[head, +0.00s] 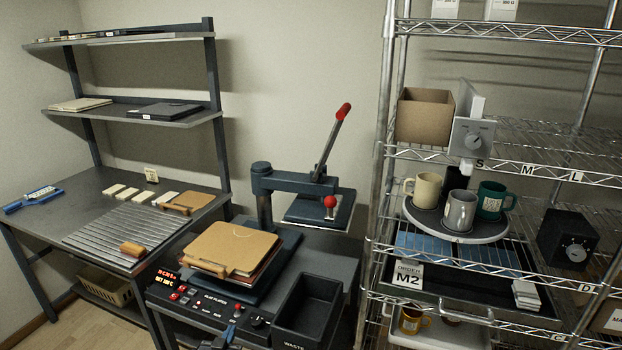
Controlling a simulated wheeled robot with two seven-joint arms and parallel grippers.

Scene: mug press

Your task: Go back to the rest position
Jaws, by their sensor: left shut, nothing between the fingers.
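My left gripper (229,333) shows only in part at the bottom edge of the head view, in front of the press's control panel. Its fingers are together and I see nothing held in them. The rest of the left arm is out of the picture. My right gripper is not in view. The heat press (290,182) stands open on its dark stand, its red-tipped lever (331,137) raised.
A dark waste bin (308,312) sits right of the panel. On the right, a wire rack (380,165) holds several mugs on a round tray (450,235). On the left, a workbench (95,185) carries a slatted rack (125,235). Open floor (85,328) shows at lower left.

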